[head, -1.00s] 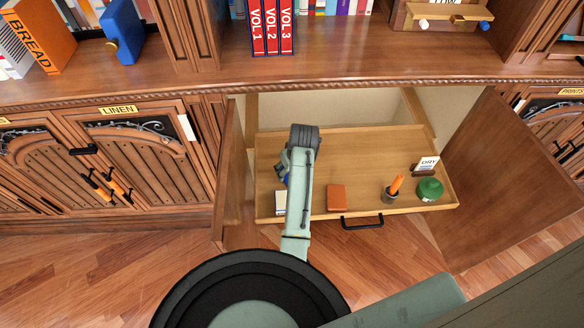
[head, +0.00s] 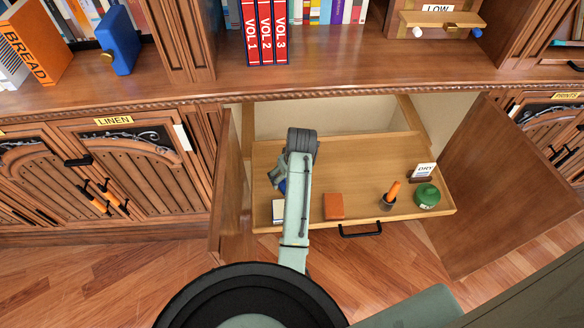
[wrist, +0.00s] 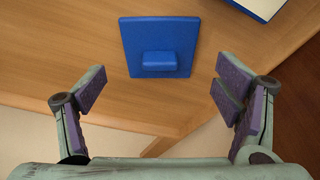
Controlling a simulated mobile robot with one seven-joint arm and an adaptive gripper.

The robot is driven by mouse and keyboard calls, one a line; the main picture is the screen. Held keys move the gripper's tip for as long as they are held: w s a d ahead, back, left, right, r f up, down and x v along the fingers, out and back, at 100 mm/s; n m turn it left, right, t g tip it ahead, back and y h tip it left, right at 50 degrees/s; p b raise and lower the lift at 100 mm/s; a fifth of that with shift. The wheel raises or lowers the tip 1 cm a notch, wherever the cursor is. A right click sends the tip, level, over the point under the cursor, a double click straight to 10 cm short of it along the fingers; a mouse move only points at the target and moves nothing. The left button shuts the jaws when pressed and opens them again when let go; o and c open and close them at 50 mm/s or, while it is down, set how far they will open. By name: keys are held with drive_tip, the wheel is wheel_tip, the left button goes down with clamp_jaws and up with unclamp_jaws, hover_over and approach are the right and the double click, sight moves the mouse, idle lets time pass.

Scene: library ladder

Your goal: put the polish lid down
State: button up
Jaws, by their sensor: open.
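The polish lid, as I take it, is a blue square plate with a raised block handle (wrist: 158,45). It lies flat on the wooden pull-out tray (wrist: 45,60) in the wrist view. My gripper (wrist: 158,92) is open and empty, its two fingers spread wide apart on the near side of the lid and not touching it. In the head view, my gripper (head: 277,172) is mostly hidden behind my arm over the left part of the tray, and only a bit of blue (head: 282,187) shows beside it.
The tray also holds a white-topped blue item (head: 278,211), an orange-brown block (head: 334,206), a dark cup with an orange stick (head: 389,200), a green jar (head: 427,196) and a DRY sign (head: 424,171). Open cabinet doors (head: 231,190) (head: 510,190) flank the tray.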

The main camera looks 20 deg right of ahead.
drive_tip(key=v, duration=0.9)
drive_tip(key=shift+r, duration=0.35)
